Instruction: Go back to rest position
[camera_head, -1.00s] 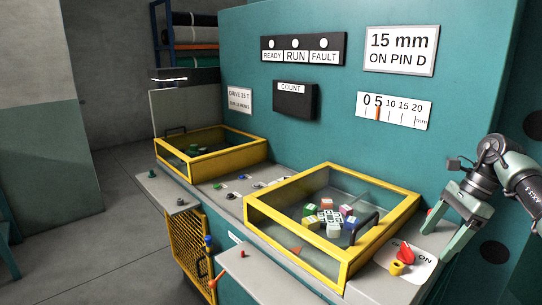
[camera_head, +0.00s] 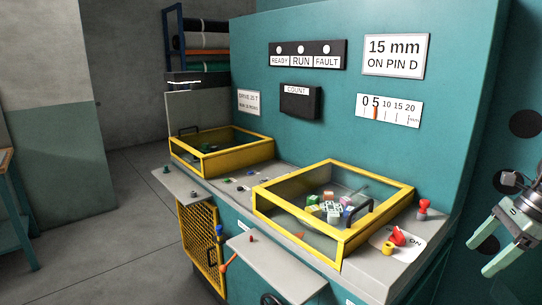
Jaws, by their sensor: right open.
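My right gripper (camera_head: 494,250) is at the right edge of the head view. Its two pale green fingers point down and left, spread apart with nothing between them. It hangs in the air, clear of the teal machine's worktop (camera_head: 372,287). My left gripper is not in view.
A yellow-framed clear box (camera_head: 262,205) with a dark handle holds several coloured cubes (camera_head: 330,207). Another yellow-framed box (camera_head: 222,160) stands farther left. A red switch (camera_head: 398,237) and a red knob (camera_head: 423,208) are near the worktop's right end. A grey shelf (camera_head: 275,268) juts out in front.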

